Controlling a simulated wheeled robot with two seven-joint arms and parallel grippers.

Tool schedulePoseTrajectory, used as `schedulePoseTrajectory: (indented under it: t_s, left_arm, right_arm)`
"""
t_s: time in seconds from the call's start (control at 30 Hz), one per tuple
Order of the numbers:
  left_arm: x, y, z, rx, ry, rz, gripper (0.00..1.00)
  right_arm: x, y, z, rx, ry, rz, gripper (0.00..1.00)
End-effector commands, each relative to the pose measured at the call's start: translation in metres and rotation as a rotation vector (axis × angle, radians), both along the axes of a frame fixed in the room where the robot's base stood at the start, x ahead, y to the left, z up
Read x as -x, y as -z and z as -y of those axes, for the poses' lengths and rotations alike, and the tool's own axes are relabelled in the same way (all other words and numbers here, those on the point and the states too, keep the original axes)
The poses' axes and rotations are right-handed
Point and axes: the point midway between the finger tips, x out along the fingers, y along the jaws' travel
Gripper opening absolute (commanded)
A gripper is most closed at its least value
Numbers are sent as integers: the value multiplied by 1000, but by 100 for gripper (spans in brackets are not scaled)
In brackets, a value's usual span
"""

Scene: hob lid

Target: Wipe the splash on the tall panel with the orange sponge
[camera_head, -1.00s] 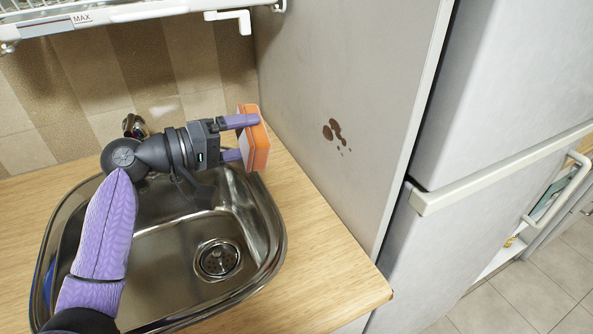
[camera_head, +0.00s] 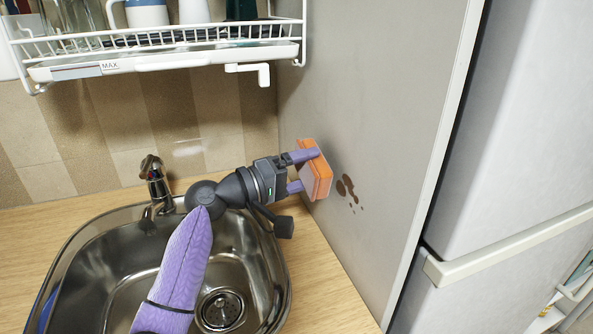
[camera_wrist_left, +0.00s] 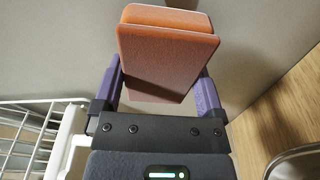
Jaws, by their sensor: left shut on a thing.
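The orange sponge (camera_head: 318,176) is held between the purple fingers of my left gripper (camera_head: 303,172), which is shut on it. It also shows in the left wrist view (camera_wrist_left: 168,50), clasped by the gripper (camera_wrist_left: 158,88). The tall grey panel (camera_head: 385,100) stands to the right of the sink. The brown splash (camera_head: 346,188), a few blotches with small drops, is on the panel just right of the sponge in the head view. The sponge is close to the panel; I cannot tell whether it touches. My right gripper is not in view.
A white dish rack (camera_head: 180,45) with cups hangs above the sink, with a hook-like part below. The steel sink (camera_head: 265,290) and tap (camera_head: 155,180) are under my left arm. A white fridge (camera_head: 520,130) stands right of the panel. Wooden worktop (camera_head: 335,290) is clear at the front.

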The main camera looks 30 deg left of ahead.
Motion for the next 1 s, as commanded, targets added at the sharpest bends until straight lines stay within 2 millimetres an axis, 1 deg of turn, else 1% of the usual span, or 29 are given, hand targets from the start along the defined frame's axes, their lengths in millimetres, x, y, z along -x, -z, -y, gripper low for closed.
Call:
schedulePoseTrajectory:
  t_s: [0.13,0.37,1.0]
  left_arm:
    - [0,0,0,0,0,0,43]
    - [0,0,0,1,0,1,43]
    - [-9,0,8,3,1,1,43]
  right_arm:
    - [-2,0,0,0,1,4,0]
    - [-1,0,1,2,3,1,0]
    - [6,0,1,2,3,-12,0]
